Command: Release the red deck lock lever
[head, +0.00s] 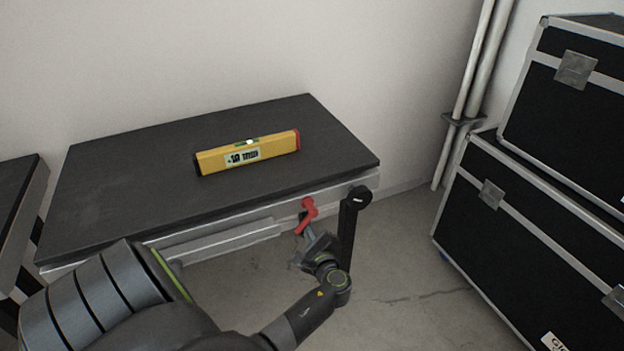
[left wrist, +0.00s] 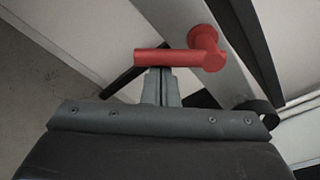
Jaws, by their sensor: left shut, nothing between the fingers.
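The red deck lock lever (head: 308,214) is on the front edge of the dark-topped deck (head: 120,172), near its right end. In the left wrist view the red lever (left wrist: 170,58) has a round hub at right and an arm reaching left. My left gripper (head: 306,232) is just below and in front of the lever in the head view. In the left wrist view its shut fingers (left wrist: 160,76) end right at the lever's arm, with nothing held between them. I cannot tell whether they touch it. My right gripper is not in view.
A yellow spirit level (head: 248,153) lies on the deck. Black flight cases (head: 540,200) are stacked at right. Another dark deck (head: 18,200) is at far left. Floor is open between deck and cases.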

